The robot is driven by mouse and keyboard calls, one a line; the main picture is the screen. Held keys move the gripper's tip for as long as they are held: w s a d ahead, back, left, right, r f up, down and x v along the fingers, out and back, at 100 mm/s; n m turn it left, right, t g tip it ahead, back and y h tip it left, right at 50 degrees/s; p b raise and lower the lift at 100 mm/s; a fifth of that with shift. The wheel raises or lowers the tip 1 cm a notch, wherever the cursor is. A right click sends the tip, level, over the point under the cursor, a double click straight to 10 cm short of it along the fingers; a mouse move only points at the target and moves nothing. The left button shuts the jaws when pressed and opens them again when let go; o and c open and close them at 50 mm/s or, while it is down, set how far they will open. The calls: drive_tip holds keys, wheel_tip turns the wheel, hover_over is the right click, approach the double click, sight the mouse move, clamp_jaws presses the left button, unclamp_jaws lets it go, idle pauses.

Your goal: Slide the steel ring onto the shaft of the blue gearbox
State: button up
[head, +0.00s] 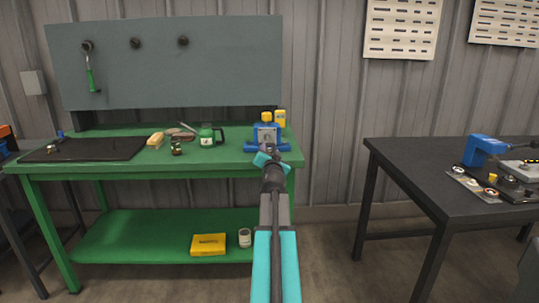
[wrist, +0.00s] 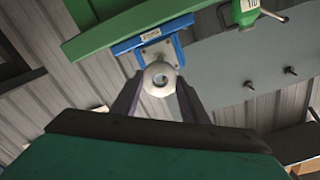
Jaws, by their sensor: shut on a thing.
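The blue gearbox (head: 262,146) stands near the right end of the green bench, with a grey face toward me. In the wrist view the gearbox (wrist: 138,42) is behind the ring, near the top. The steel ring (wrist: 150,76) is a pale ring with a round hole, held between the two dark fingers of my gripper (wrist: 160,88). The ring overlaps the gearbox's face in this view; I cannot tell whether it touches the shaft, which I cannot make out. In the head view my gripper (head: 271,162) is just in front of the gearbox, and the ring is hidden.
The green bench (head: 100,172) holds a black mat (head: 85,149), a green-and-white pot (head: 208,137) and small items left of the gearbox. Yellow containers (head: 280,118) stand behind it. A dark table (head: 400,155) with a blue tool is at the right. Floor between them is clear.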

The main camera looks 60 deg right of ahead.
sight(267, 140)
drive_tip(key=shift+w+d, duration=0.15)
drive_tip(key=shift+w, duration=0.05)
idle(0.4)
drive_tip(key=shift+x, duration=2.25)
drive_tip(key=shift+w+d, duration=0.35)
drive_tip(key=shift+d, duration=0.05)
drive_tip(key=shift+x, duration=3.15)
idle(1.6)
